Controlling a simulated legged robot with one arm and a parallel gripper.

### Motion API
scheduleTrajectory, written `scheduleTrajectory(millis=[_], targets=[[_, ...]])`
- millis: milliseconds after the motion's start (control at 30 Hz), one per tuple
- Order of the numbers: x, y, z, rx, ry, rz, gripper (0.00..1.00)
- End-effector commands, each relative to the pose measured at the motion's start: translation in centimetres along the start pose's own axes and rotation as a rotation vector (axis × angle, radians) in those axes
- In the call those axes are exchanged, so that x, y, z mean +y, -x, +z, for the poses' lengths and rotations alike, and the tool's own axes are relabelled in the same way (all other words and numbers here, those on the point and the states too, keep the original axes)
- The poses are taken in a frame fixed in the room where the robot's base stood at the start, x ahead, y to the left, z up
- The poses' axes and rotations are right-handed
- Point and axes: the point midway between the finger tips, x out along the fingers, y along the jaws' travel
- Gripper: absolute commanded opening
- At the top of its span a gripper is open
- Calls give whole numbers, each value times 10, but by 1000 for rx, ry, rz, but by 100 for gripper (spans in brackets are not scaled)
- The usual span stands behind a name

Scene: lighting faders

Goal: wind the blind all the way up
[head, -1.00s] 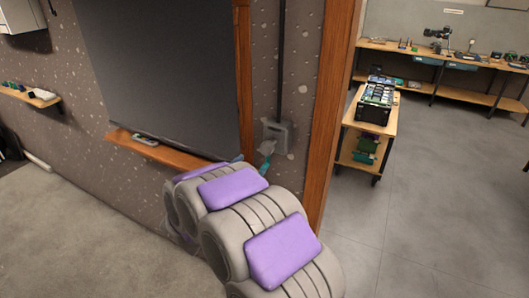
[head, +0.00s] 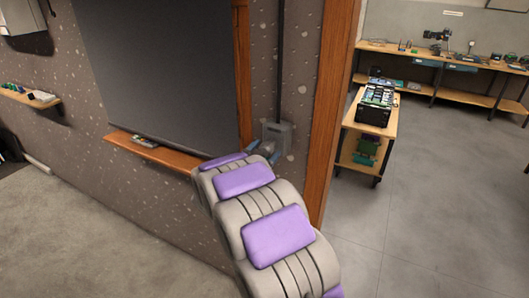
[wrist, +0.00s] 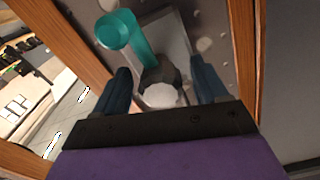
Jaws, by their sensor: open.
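The blind (head: 160,75) is a dark grey sheet that covers the window down to near the wooden sill. Its winder is a grey box (head: 284,134) on the wall to the right of the window frame. My gripper (head: 265,152) is at the winder. In the wrist view its two dark blue fingers (wrist: 163,78) are apart, with the crank's pale end between them; contact cannot be told. The teal handle lies beyond the fingertips.
A wooden sill (head: 165,154) with a small object juts out below the blind. A wooden post (head: 326,110) stands right of the winder. Beyond it are a trolley (head: 358,147) and a workbench (head: 400,50). The floor in the doorway is clear.

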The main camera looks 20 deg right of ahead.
Motion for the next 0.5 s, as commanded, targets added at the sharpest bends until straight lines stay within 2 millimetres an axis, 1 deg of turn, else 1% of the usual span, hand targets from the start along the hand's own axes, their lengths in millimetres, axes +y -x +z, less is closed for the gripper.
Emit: scheduleTrajectory(millis=[33,67,500], targets=[[0,0,0,0,0,0,70],[0,0,0,0,0,0,67],[0,0,0,0,0,-1,25]])
